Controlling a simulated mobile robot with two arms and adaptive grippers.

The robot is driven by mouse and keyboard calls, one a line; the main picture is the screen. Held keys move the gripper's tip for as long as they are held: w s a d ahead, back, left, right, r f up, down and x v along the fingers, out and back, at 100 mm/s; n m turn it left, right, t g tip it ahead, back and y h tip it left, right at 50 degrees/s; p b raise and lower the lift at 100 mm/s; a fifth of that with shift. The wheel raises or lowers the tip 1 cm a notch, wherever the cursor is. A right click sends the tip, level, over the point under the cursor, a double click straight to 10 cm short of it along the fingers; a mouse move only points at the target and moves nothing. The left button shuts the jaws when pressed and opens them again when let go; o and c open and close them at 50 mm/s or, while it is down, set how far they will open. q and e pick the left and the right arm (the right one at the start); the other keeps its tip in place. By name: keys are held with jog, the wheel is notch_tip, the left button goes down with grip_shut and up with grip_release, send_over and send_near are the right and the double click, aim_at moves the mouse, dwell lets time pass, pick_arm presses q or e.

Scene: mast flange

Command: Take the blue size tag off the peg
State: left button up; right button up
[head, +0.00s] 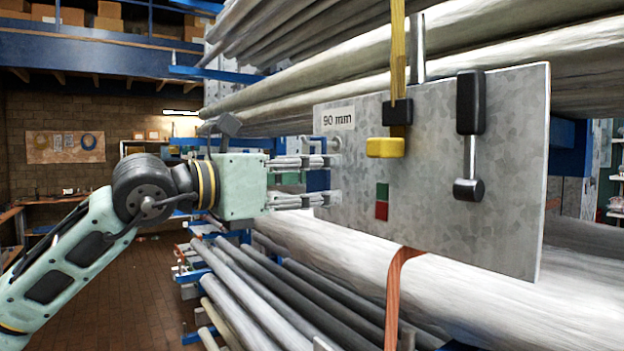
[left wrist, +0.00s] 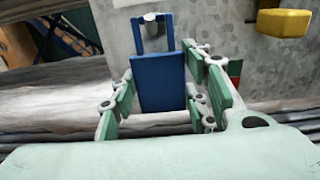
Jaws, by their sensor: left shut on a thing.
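The blue size tag (left wrist: 160,82) is a flat blue plate with an open loop at its top. The peg (left wrist: 152,17) is a short light metal stub on the grey panel, and it shows inside the top of the loop. In the head view the tag (head: 318,181) is partly hidden by my fingers, beside the "90 mm" label. My left gripper (head: 328,180) is shut on the tag, with fingers on both sides of it. My right gripper is not in view.
The grey panel (head: 460,220) also bears a yellow handle (head: 386,148), a black-handled lever (head: 470,110) and a green and red marker (head: 382,201). Long pipes (head: 290,265) lie on racks behind and below. An orange strap (head: 398,290) hangs under the panel.

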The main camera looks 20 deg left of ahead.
pick_arm(q)
jog(key=c, duration=0.4)
jog(key=shift+o, duration=0.2)
jog(key=shift+r, duration=0.1)
jog(key=shift+r, duration=0.15)
jog(key=r+b+v, duration=0.1)
jog(key=b+v, duration=0.1)
jog(key=v, duration=0.7)
jog(key=shift+b, duration=0.4)
dwell(0.4)
jog(key=shift+r, duration=0.1)
